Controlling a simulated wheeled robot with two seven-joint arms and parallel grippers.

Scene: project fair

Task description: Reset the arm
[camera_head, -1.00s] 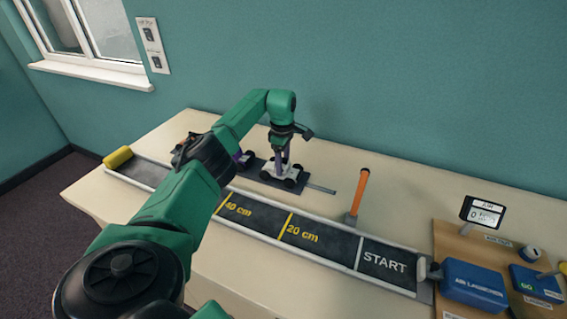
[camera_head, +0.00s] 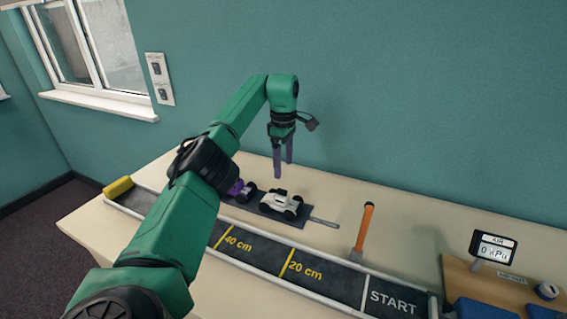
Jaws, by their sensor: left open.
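My left arm comes in from the lower left and reaches over the table. Its gripper (camera_head: 282,172) points down with its two purple fingers apart and empty, above the white toy car (camera_head: 280,203). The white car stands on a dark mat (camera_head: 300,221) behind the track. A purple toy car (camera_head: 243,191) stands to its left, partly hidden by my arm. My right gripper does not show.
A dark track (camera_head: 325,277) marked 20 cm, 40 cm and START runs along the table (camera_head: 400,236). A yellow roller (camera_head: 118,187) lies at its far left end. An orange-handled post (camera_head: 364,230) stands behind it. An air gauge (camera_head: 493,248) stands at the right.

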